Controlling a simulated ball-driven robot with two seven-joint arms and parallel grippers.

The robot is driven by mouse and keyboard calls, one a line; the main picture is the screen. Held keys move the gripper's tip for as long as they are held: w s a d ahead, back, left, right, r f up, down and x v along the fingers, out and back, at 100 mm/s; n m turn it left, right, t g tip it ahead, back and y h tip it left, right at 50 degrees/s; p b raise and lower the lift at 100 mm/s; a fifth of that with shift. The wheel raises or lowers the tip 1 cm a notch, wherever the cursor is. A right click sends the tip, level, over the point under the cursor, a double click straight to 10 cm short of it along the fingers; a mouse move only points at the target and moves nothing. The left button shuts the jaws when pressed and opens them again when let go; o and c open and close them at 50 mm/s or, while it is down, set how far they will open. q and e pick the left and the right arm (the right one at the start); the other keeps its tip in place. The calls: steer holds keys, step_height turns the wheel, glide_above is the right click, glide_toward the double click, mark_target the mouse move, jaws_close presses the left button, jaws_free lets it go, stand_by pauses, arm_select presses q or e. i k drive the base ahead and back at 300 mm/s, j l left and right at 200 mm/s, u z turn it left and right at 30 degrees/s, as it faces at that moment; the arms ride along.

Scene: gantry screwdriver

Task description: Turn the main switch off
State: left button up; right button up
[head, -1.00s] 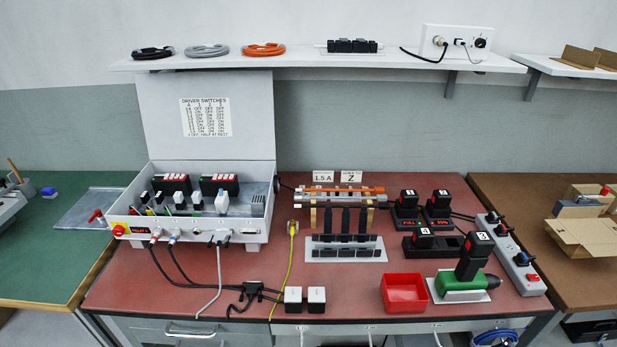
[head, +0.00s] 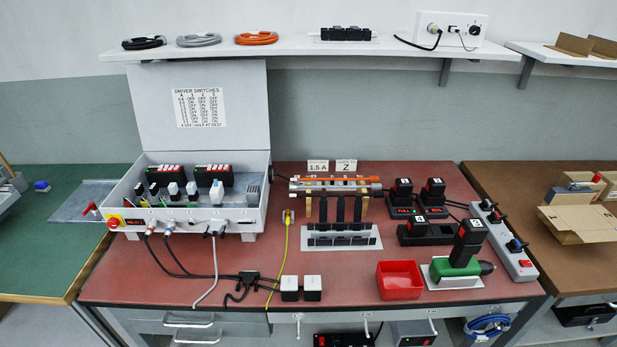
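An open light-grey control box (head: 232,215) stands at the left of the red-topped bench, lid up. A red knob on a yellow plate (head: 115,221), which looks like a main switch, sits at the left end of its front. A red lever (head: 90,208) sticks out at the box's left side. I cannot tell which of the two is the main switch, and their on or off positions are too small to read. Neither gripper shows in the head view.
Cables run from the box's front across the bench. A shelf (head: 300,48) runs above. The bench's front left has some free room.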

mark_target(113, 222)
steer(key=j+u, duration=0.25)
steer(key=j, duration=0.45)
steer(key=j+u, duration=0.25)
steer(key=j, duration=0.5)
